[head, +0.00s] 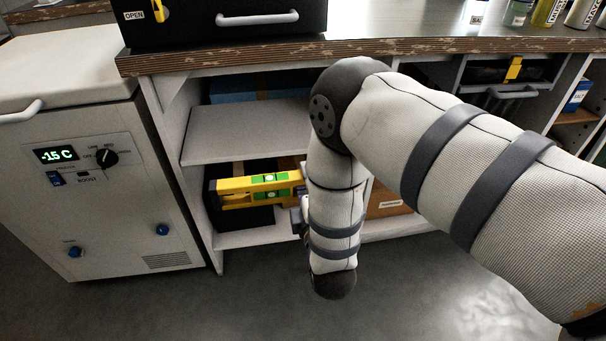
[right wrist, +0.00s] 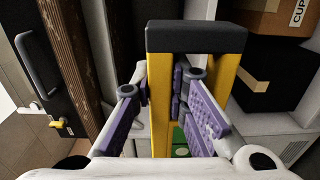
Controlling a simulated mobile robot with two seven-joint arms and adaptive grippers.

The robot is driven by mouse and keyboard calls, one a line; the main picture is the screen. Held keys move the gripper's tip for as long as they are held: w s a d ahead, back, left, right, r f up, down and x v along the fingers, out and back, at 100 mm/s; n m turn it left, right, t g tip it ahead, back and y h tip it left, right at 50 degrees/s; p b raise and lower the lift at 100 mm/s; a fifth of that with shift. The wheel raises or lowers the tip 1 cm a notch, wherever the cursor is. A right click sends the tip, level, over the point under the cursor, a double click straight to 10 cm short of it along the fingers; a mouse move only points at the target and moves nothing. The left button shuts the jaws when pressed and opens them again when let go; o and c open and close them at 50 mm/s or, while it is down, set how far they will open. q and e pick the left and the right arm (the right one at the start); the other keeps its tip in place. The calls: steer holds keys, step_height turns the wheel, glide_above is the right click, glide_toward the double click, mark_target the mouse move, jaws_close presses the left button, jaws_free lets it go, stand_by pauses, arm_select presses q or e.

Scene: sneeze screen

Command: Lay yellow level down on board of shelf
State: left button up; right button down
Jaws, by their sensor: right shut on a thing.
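The yellow level (head: 232,186) has green vials and lies roughly horizontal in front of the lower shelf compartment. It is held up above the bottom board (head: 245,238), below the white middle board (head: 235,135). In the right wrist view the level (right wrist: 238,75) shows its yellow frame and black end cap between the purple finger pads. My right gripper (right wrist: 165,110) is shut on it. In the head view my right forearm hides most of that gripper and the level's right end. My left gripper is not in view.
A black box (head: 252,216) and a brown box (head: 388,202) stand in the lower compartment. A blue thing (head: 250,90) sits further back on the middle board, whose front is bare. A white freezer (head: 100,185) stands at left. The worn countertop edge (head: 220,58) overhangs the shelf.

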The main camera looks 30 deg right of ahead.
steer(key=shift+r, duration=0.1)
steer(key=shift+w+d, duration=0.2)
steer(key=shift+w, duration=0.4)
steer(key=b+x, duration=0.4)
steer(key=x, duration=0.3)
steer(key=b+x, duration=0.4)
steer(key=x, duration=0.4)
steer(key=f+b+x, duration=0.1)
steer(key=b+x, duration=0.3)
steer(key=x, duration=0.3)
steer(key=shift+w+b, duration=0.4)
steer(key=shift+b+x, duration=0.8)
steer(key=shift+x, duration=0.05)
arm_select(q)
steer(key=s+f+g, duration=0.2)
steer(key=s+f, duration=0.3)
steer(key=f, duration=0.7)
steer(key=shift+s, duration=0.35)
arm_select(e)
steer(key=shift+w+d+r, duration=0.1)
steer(key=shift+d+r, duration=0.05)
steer(key=shift+r, duration=0.2)
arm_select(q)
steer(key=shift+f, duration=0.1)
